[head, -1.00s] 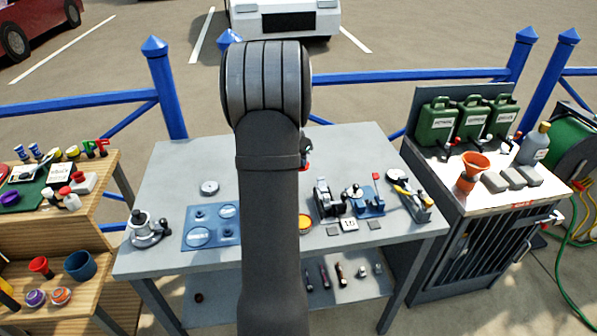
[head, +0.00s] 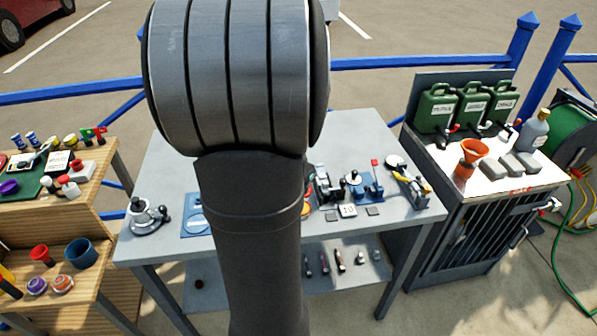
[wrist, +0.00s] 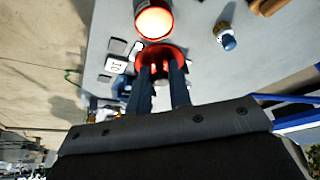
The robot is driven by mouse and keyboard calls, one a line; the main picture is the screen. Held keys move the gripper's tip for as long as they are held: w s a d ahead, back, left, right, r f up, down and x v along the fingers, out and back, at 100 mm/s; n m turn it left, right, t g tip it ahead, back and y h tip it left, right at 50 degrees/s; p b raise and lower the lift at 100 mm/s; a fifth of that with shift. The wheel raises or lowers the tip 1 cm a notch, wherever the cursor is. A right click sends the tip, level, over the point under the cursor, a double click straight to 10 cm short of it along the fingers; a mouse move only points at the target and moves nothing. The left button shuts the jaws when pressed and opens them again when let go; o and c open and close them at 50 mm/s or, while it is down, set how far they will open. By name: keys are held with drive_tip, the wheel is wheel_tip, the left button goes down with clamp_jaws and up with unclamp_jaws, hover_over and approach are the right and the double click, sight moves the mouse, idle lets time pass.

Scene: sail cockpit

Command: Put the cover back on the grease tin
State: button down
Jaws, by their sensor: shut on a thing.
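In the head view only a sliver of the tin (head: 306,208) shows past my arm. My gripper (wrist: 161,76) is shut on the red cover (wrist: 177,54) and holds it close to the tin. In the wrist view the cover appears just below the tin, and its near edge overlaps the tin's edge in the picture. The cover's middle is partly hidden by the fingers. I cannot tell its height. My arm hides the gripper in the head view.
A white numbered card (head: 348,210) and dark plates lie right of the tin, with small machines (head: 365,186) behind. A blue-ended item (wrist: 226,38) lies on the table in the wrist view. A blue mat (head: 193,222) and a grey stand (head: 146,217) are at the left.

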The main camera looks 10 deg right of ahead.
drive_tip(key=shift+f, duration=3.1)
drive_tip(key=shift+f, duration=0.2)
drive_tip(key=c, duration=0.7)
unclamp_jaws()
drive_tip(key=shift+c, duration=0.2)
drive_tip(key=shift+r, duration=0.1)
drive_tip(key=shift+r, duration=3.45)
clamp_jaws()
